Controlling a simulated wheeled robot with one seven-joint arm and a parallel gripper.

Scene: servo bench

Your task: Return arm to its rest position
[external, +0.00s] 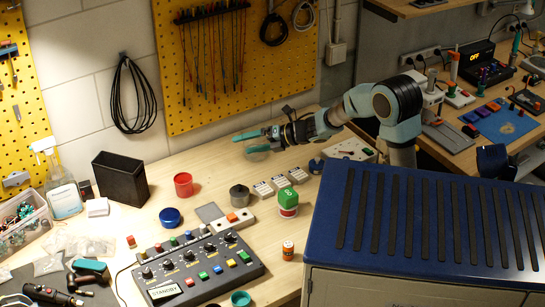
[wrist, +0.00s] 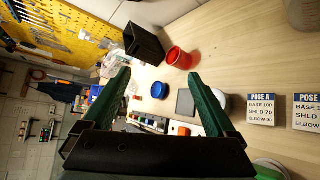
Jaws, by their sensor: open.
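My gripper (external: 252,142) is raised over the back of the wooden bench in the external view, reaching left from my arm. In the wrist view its two green fingers (wrist: 160,77) stand wide apart with nothing between them held. The dark control box (external: 205,268) at the front of the bench has knobs, coloured buttons and a display reading STANDBY. Several small pose cards (external: 281,182) stand in a row below and right of my gripper. One card reads POSE A (wrist: 262,109) in the wrist view, with base, shoulder and elbow numbers.
A black bin (external: 119,180), red cup (external: 183,185), blue lid (external: 170,217), grey cylinder (external: 239,195) and green-topped container (external: 288,200) stand on the bench. A yellow pegboard (external: 205,105) with cables is behind. The blue ribbed top (external: 430,225) fills the right foreground.

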